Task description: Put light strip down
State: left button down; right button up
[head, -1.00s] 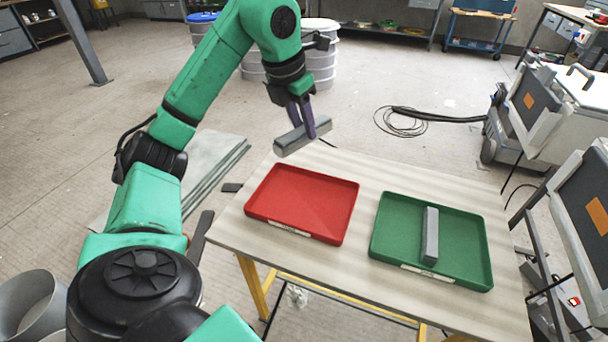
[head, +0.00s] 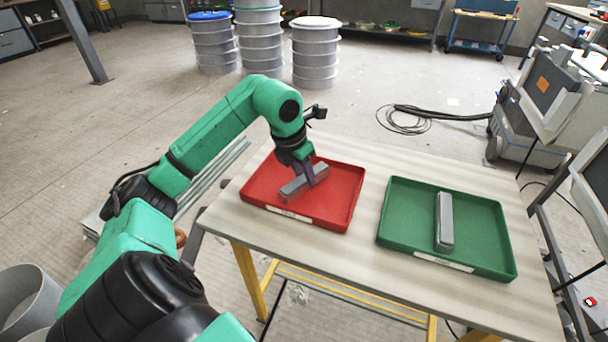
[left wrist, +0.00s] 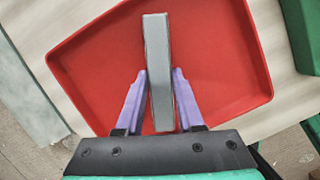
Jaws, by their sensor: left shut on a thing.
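A grey light strip (head: 304,181) is between the purple fingers of my left gripper (head: 312,182), which is shut on it. The strip is at the red tray (head: 335,219), inside its outline; whether it touches the tray floor I cannot tell. In the left wrist view the strip (left wrist: 157,70) stands lengthwise between both fingers of the gripper (left wrist: 159,88), over the red tray floor (left wrist: 215,60). A second grey strip (head: 444,220) lies in the green tray (head: 480,240) to the right. My right gripper is out of view.
Both trays stand on a pale table (head: 375,180) with yellow legs, with a bare gap between them. Ribbed drums (head: 316,55) stand behind on the floor. A grey wheeled machine (head: 540,120) stands to the right of the table.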

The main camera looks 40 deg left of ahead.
pick_arm(q)
jog(key=c, duration=1)
grip_release()
jog(key=o, duration=0.5)
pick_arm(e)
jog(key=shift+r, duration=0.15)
pick_arm(q)
jog(key=p+v, duration=0.2)
jog(key=v, duration=1)
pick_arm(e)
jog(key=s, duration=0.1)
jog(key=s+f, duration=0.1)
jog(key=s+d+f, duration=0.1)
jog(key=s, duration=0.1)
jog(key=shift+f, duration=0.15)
